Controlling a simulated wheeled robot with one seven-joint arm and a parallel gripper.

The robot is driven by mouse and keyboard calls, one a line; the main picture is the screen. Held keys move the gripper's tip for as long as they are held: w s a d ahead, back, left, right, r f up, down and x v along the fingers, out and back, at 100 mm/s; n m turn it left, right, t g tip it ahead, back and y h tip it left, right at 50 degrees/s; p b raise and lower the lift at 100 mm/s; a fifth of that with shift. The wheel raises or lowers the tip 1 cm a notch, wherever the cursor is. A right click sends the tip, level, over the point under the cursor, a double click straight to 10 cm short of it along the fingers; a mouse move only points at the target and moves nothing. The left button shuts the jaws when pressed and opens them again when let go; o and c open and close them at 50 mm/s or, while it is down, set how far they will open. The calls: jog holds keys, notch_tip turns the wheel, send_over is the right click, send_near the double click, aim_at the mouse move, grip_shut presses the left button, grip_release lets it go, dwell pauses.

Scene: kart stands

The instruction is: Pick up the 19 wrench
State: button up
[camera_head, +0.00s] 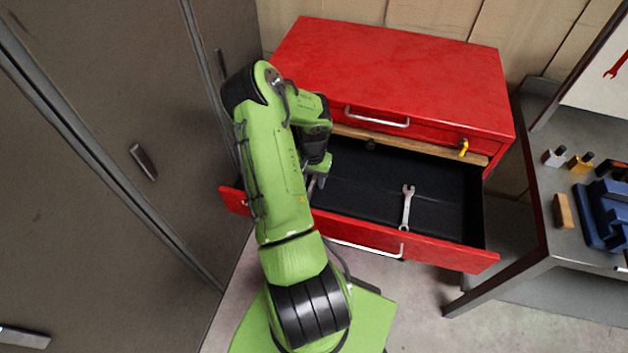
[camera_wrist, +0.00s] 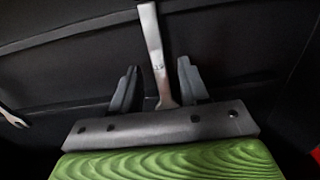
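A silver wrench (camera_wrist: 153,50) lies on the black drawer floor in the wrist view, with a small mark on its shaft that looks like 19 but is blurry. My gripper (camera_wrist: 158,72) is open, with one dark finger on each side of this wrench's shaft and a gap to both. I cannot tell how far above the shaft the fingertips are. In the head view my green arm hides this spot and most of my gripper (camera_head: 318,182). Another silver wrench (camera_head: 407,207) lies in the open drawer, to the right of my gripper.
The open red drawer (camera_head: 446,250) has low walls around my gripper, below the red cabinet (camera_head: 400,68). Part of another wrench (camera_wrist: 12,117) shows at the wrist view's left edge. A workbench with tools (camera_head: 592,205) stands at right, grey lockers (camera_head: 110,130) at left.

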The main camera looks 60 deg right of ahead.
grip_shut()
